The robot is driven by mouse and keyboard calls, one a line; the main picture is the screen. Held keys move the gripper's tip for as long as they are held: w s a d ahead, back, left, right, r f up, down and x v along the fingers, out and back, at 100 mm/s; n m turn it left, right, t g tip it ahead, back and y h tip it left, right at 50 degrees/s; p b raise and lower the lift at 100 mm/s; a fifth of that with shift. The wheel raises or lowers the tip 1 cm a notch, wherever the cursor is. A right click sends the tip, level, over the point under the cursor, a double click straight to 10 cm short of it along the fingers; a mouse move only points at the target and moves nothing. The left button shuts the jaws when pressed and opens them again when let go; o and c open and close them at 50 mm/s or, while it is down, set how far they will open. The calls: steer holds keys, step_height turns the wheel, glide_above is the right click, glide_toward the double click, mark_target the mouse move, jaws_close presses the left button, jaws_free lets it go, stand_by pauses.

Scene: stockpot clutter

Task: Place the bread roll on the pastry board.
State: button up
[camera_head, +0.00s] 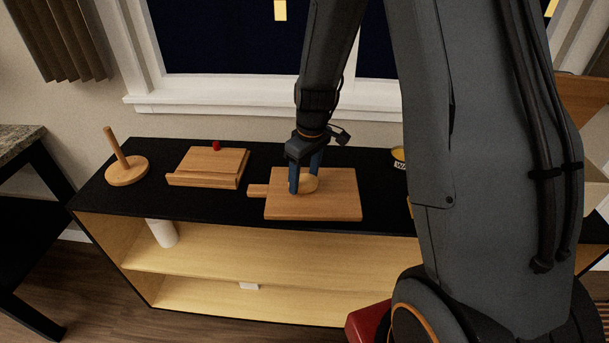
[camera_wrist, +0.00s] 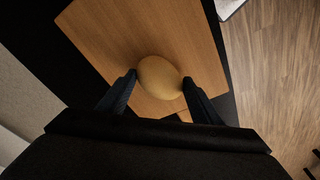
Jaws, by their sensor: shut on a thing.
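The bread roll (camera_wrist: 160,77) is a smooth, tan, rounded piece between my gripper's two blue fingers. It also shows in the head view (camera_head: 308,184), partly hidden by a finger. My gripper (camera_head: 304,186) points down over the pastry board and is shut on the roll; in the wrist view its fingertips (camera_wrist: 158,82) press the roll from both sides. The pastry board (camera_head: 335,206) is a flat wooden board with a short handle at its left, lying on the black cabinet top. The roll is over the board; I cannot tell whether it touches it.
On the cabinet top (camera_head: 225,208), a wooden stand with an upright peg (camera_head: 126,172) and a wooden slab with a ledge (camera_head: 208,168) stand to the left. A small red thing (camera_head: 216,146) is behind the slab. A yellow labelled item (camera_head: 398,156) is partly hidden by my arm.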

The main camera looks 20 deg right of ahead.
mark_target(308, 180)
steer(key=shift+f, duration=0.15)
steer(key=o, duration=1.1)
step_height(308, 180, up, 12)
steer(key=s+b, duration=0.1)
steer(key=b, duration=0.1)
steer(key=s+f+m, duration=0.1)
steer(key=s+m, duration=0.1)
steer(key=s, duration=0.3)
steer(key=s+f+m, duration=0.2)
steer(key=s, duration=0.4)
steer(key=s+f+m, duration=0.1)
steer(key=s+m, duration=0.1)
steer(key=s, duration=0.4)
steer(key=shift+s+a+f+m+h, duration=0.1)
steer(key=shift+a+f+m+h, duration=0.1)
steer(key=shift+f+m+h, duration=0.15)
